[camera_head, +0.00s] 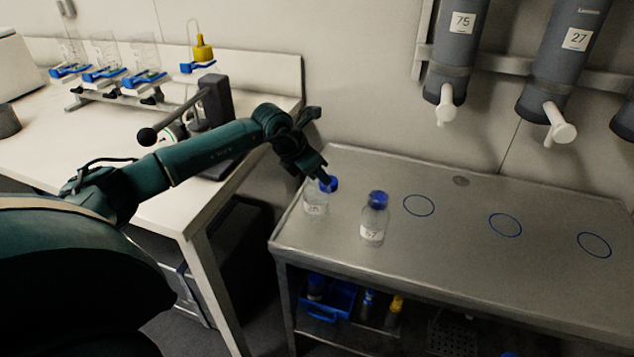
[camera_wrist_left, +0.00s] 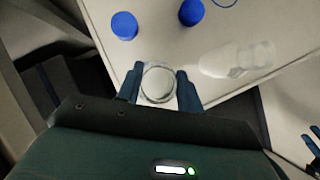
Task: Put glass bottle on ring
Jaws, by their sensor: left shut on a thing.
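A clear glass bottle (camera_head: 316,204) with a white label is at the left end of the metal table. My left gripper (camera_head: 322,176) is shut on its upper part. In the left wrist view, a round glass rim (camera_wrist_left: 158,83) shows between the fingertips. I cannot tell if its base touches the table. A blue cap (camera_head: 332,184) shows just behind it. A second bottle (camera_head: 374,226), with a blue cap (camera_head: 378,199) and a label reading 57, stands upright to the right. Blue rings are outlined on the table: left (camera_head: 419,205), middle (camera_head: 505,225) and right (camera_head: 594,245).
The metal table (camera_head: 460,270) is clear around the rings. Grey wall cylinders marked 75 (camera_head: 456,60) and 27 (camera_head: 563,70) have white spouts above its back. A white bench (camera_head: 160,205) stands left. A blue tray (camera_head: 330,300) sits on the lower shelf.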

